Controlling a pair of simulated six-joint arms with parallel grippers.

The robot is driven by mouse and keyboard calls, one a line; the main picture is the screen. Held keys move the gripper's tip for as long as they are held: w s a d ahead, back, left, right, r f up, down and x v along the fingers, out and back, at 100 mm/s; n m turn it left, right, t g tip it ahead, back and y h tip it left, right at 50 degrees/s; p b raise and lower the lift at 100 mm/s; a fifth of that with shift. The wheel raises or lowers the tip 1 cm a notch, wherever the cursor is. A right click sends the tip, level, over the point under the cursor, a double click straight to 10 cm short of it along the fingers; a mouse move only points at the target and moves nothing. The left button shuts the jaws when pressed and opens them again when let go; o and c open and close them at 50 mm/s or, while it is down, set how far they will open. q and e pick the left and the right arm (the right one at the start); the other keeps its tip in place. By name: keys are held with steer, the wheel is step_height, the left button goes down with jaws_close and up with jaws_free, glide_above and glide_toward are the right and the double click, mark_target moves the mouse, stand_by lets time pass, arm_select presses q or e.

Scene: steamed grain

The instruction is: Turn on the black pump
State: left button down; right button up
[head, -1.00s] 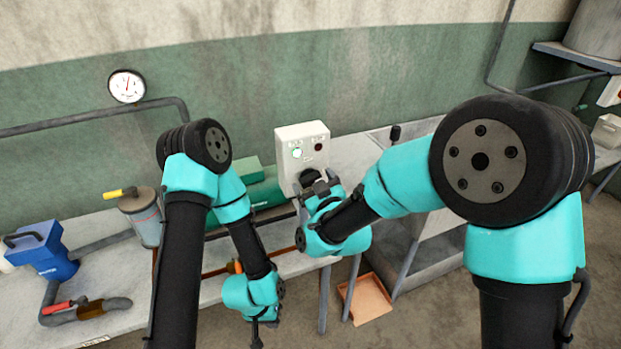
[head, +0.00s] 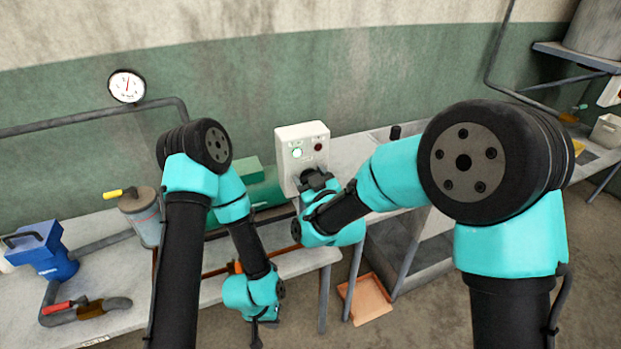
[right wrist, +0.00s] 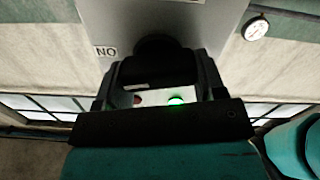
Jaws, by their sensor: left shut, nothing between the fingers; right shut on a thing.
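A white control box (head: 287,135) stands at the back of the bench with a lit green lamp (head: 297,152) and a dark red button (head: 318,147). My right gripper (head: 312,177) is at the lower part of its front, shut on a black knob. In the right wrist view the black knob (right wrist: 158,45) sits between the fingers, and the green lamp (right wrist: 175,100) glows behind the gripper. My left gripper (head: 256,339) is shut and empty, low in front of the bench. I cannot make out a black pump; a green machine (head: 265,190) is partly hidden behind my arms.
A blue machine (head: 45,255), a red-handled pipe (head: 65,308) and a grey canister (head: 140,215) are on the left of the bench (head: 110,325). A gauge (head: 127,86) hangs on the wall. An orange tray (head: 368,298) lies on the floor.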

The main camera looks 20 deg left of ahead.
steer(key=shift+c, duration=0.4)
steer(key=shift+w+d+m, duration=0.1)
steer(key=shift+m, duration=1.5)
steer(key=o, duration=0.9)
steer(key=v, duration=1.7)
steer(key=shift+d, duration=0.15)
steer(key=shift+f, duration=0.1)
